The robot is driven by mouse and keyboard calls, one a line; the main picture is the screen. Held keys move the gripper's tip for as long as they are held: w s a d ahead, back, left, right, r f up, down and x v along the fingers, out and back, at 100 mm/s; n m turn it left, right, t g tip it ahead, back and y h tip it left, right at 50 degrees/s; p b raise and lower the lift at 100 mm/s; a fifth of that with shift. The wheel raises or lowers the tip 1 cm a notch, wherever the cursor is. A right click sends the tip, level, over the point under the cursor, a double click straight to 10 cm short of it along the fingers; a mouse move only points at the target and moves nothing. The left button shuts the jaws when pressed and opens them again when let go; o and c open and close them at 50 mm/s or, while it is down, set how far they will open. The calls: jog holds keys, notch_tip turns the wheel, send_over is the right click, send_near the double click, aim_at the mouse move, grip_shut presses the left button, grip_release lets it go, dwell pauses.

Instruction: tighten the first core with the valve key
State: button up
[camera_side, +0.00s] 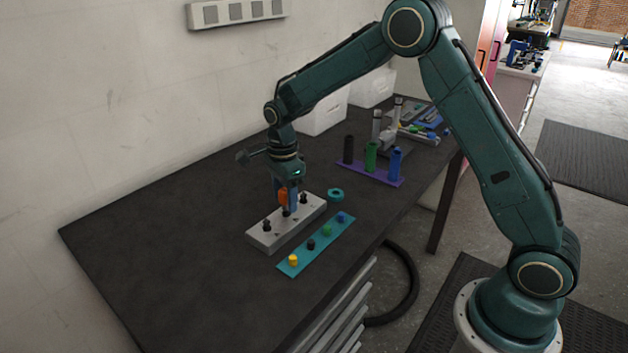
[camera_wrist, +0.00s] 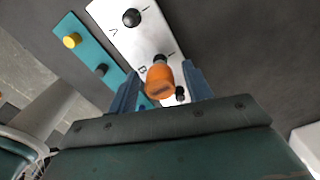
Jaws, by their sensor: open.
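A pale block (camera_side: 262,237) stands on the dark bench with dark valve cores in a row. The core by the letter A (camera_wrist: 131,17) stands bare, and it shows at the block's near end in the side view (camera_side: 266,226). The orange valve key (camera_wrist: 160,82) is upright at the middle of the block, by the letter B; its lower end is hidden. My gripper (camera_wrist: 160,90) is open, pointing down, with its blue fingers on either side of the orange key and gaps visible. A further core (camera_wrist: 180,95) shows beside the key.
A teal strip (camera_side: 318,244) with yellow, black, green and blue caps lies beside the block. A teal ring (camera_side: 335,194) lies behind it. A purple rack (camera_side: 370,175) holds black, green and blue cylinders. The bench's left part is clear.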

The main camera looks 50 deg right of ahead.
jog(key=n, duration=0.4)
jog(key=shift+n, duration=2.7)
jog(key=c, duration=1.1)
jog(key=shift+m, duration=1.7)
jog(key=shift+r, duration=0.75)
jog(key=shift+r, duration=0.7)
jog(key=shift+r, duration=0.35)
jog(key=shift+r, duration=0.7)
